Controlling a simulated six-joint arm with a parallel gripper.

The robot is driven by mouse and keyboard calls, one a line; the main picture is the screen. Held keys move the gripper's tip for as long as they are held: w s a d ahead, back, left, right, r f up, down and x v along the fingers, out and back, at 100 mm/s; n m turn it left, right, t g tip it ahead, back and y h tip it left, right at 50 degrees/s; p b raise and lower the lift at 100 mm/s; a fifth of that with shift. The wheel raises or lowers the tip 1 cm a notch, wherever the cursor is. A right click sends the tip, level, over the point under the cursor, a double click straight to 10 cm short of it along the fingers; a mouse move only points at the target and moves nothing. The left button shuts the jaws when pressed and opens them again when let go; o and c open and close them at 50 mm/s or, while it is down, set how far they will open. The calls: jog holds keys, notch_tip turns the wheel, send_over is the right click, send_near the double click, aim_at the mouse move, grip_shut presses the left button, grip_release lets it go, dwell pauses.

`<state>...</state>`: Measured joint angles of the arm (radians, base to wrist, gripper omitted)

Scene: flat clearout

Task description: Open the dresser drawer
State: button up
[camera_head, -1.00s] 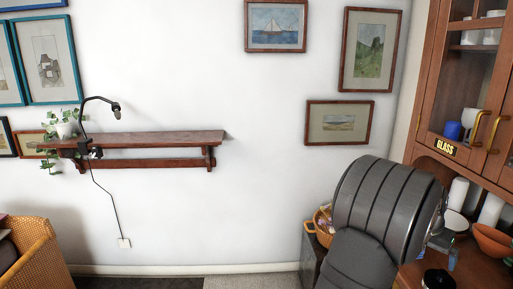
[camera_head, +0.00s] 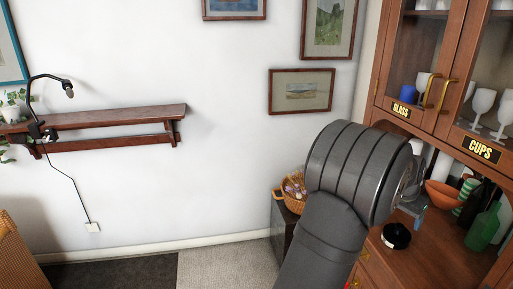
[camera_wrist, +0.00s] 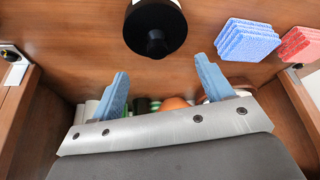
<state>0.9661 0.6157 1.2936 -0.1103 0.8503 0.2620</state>
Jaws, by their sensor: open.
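The wooden dresser (camera_head: 440,262) fills the right side of the head view, with labelled glass doors above an open counter. Small brass pulls (camera_head: 365,254) show on its front below the counter, partly hidden by my arm. I cannot make out the drawer's edges or how far it is open. In the wrist view my gripper (camera_wrist: 163,84) is open, its two blue fingers apart and nothing between them, above a brown wooden surface (camera_wrist: 75,40). In the head view only a bit of one blue finger (camera_head: 421,220) shows beside the counter; the rest is behind my arm.
A black round-topped item (camera_head: 396,236) stands on the counter, near bowls and a green bottle (camera_head: 482,228). Blue sponges (camera_wrist: 247,40) and red sponges (camera_wrist: 298,43) lie in the wrist view. A basket (camera_head: 293,192) stands left of my arm. Floor (camera_head: 220,265) at the left is free.

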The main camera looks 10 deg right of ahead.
jog(key=shift+a+f, duration=0.1)
jog(key=c, duration=0.7)
jog(key=w+a+f, duration=0.1)
jog(key=a+f, duration=0.1)
jog(key=a, duration=0.1)
jog(key=w+a+f+g, duration=0.1)
jog(key=a+f, duration=0.2)
jog(key=a, duration=0.1)
jog(key=w+a+f+n+g, duration=0.1)
jog(key=w+a+f, duration=0.1)
jog(key=a, duration=0.2)
jog(key=shift+a+f, duration=0.25)
jog(key=shift+f, duration=0.05)
jog(key=shift+c, duration=1)
jog(key=s+a+f+n+g+h, duration=0.1)
jog(key=a+f+n+g+h, duration=0.3)
jog(key=a+f, duration=0.25)
jog(key=w+a+f+n+t+h, duration=0.3)
jog(key=w+a+n+t+h, duration=0.15)
jog(key=a+n+h, duration=0.3)
jog(key=shift+n, duration=0.45)
jog(key=x, duration=1.7)
jog(key=shift+w+d+r, duration=0.1)
jog(key=shift+w+d, duration=0.15)
jog(key=shift+c, duration=0.5)
grip_shut()
